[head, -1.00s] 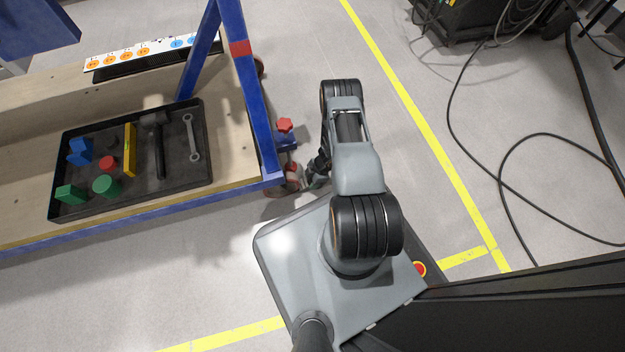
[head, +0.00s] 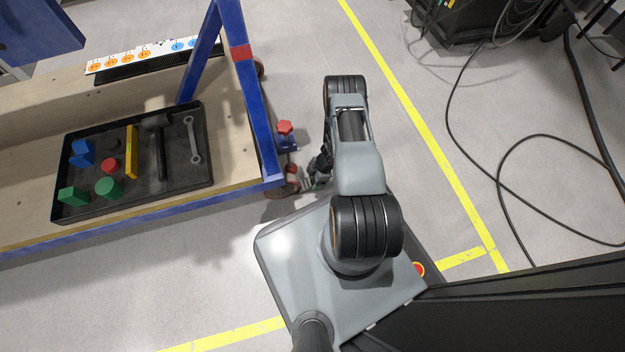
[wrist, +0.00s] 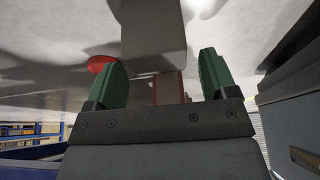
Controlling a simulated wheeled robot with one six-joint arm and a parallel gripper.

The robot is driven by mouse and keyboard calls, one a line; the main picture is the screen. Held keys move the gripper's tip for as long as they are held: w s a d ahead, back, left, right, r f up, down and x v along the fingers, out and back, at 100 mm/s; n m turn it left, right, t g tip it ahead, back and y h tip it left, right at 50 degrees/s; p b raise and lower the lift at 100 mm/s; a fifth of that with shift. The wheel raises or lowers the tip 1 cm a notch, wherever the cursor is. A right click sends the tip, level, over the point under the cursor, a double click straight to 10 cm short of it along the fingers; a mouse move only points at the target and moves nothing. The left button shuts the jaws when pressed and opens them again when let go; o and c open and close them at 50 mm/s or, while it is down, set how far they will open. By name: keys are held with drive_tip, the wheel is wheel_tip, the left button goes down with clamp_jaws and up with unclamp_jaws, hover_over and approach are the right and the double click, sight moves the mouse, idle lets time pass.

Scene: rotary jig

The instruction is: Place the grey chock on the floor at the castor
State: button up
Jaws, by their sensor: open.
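A grey block (wrist: 153,30) that looks like the chock fills the top middle of the wrist view, just beyond my fingertips. My gripper (wrist: 163,78) has two green fingers spread apart, with a gap between the block and each finger. A dark red part (wrist: 168,88), perhaps the castor wheel, shows between the fingers. In the head view the castor (head: 290,186) is a reddish-brown wheel under the blue frame's near right corner. My gripper (head: 312,181) is low beside it on the right, partly hidden by my arm. I cannot pick out the chock there.
The wooden bench (head: 231,155) with a blue frame carries a black tray (head: 212,170) of blocks and tools. A red knob (head: 285,127) sticks out above the castor. Cables (head: 500,165) lie on the floor at right.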

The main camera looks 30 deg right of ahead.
drive_tip(key=w+d+r+m+t+h+p, duration=0.1)
drive_tip(key=w+d+r+m+h, duration=0.2)
drive_tip(key=r, duration=0.9)
drive_tip(key=w+d+r+m+t+h+p, duration=0.15)
drive_tip(key=w+r, duration=0.25)
drive_tip(key=r, duration=0.8)
drive_tip(key=w+d+r+m+t+h+p, duration=0.1)
drive_tip(key=w+d+r+m+t+h, duration=0.2)
drive_tip(key=r, duration=0.9)
drive_tip(key=s+a+r+m+g+h, duration=0.1)
drive_tip(key=s+a+r+m, duration=0.15)
drive_tip(key=r, duration=0.45)
drive_tip(key=s+a+r+m+g, duration=0.1)
drive_tip(key=s+a+r+m, duration=0.15)
drive_tip(key=r, duration=0.45)
drive_tip(key=s+a+r+m+g+y, duration=0.1)
drive_tip(key=s+a+r+m+y, duration=0.2)
drive_tip(key=s+a+r, duration=0.3)
drive_tip(key=s+a+y, duration=0.1)
drive_tip(key=s+a, duration=0.4)
drive_tip(key=s, duration=0.3)
drive_tip(key=shift+s+a+r+g, duration=0.15)
drive_tip(key=shift+s+a+g, duration=0.1)
drive_tip(key=shift+s+g, duration=0.1)
drive_tip(key=shift+r, duration=0.15)
